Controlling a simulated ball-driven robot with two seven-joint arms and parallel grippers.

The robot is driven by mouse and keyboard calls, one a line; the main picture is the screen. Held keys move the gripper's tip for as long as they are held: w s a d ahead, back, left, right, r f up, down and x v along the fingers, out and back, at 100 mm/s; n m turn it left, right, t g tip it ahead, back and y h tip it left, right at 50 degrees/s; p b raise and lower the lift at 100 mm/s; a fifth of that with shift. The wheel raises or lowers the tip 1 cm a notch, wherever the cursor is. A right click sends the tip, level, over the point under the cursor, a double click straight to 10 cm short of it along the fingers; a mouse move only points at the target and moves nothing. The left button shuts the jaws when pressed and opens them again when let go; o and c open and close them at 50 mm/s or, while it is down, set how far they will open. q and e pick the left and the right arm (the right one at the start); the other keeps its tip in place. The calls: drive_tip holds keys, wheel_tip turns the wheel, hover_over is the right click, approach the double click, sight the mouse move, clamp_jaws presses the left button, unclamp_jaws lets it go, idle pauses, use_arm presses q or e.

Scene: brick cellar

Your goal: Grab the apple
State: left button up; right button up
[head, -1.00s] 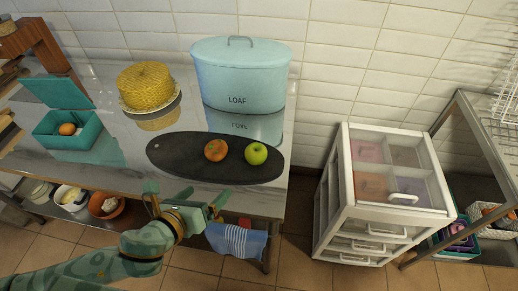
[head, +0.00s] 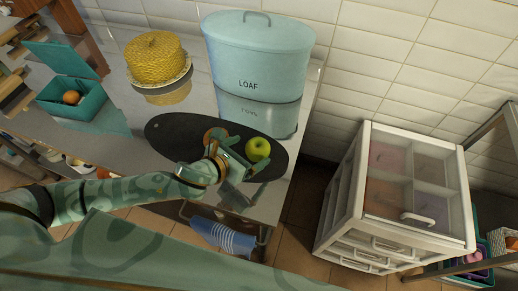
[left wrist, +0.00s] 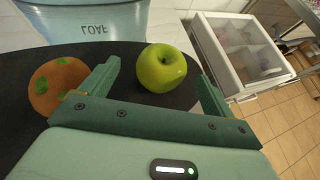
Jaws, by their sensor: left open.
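The green apple (head: 257,149) sits on a dark oval board (head: 170,128) on the marble counter. My left gripper (head: 247,159) is over the front of the board, just to the left of the apple, open and empty. In the left wrist view the apple (left wrist: 161,68) appears between the two spread fingers, near their tips; I see no clear contact. An orange fruit with green patches (left wrist: 58,84) lies outside the fingers, to the left. In the head view it is partly hidden behind my gripper. My right gripper is not in view.
A blue LOAF bin (head: 258,65) stands behind the board. A yellow woven dome (head: 156,60) on a plate is at back left, with an open teal box (head: 75,107) holding a fruit farther left. A white drawer unit (head: 372,225) stands right of the counter.

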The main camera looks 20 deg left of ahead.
sight(262, 147)
use_arm(q)
drive_tip(key=shift+x, duration=0.85)
drive_tip(key=b+x, duration=0.1)
drive_tip(key=x, duration=0.1)
drive_tip(key=b+x, duration=0.1)
drive_tip(key=x, duration=0.2)
drive_tip(key=shift+s+d+f, duration=0.15)
drive_tip(key=shift+d+f, duration=0.05)
drive_tip(key=shift+f, duration=0.1)
drive_tip(key=shift+r, duration=0.1)
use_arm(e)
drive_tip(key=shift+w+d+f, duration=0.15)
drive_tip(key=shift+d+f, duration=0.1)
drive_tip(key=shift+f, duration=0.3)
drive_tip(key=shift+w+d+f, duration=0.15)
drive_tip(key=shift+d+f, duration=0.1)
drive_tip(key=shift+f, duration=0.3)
use_arm(q)
drive_tip(key=c, duration=1.1)
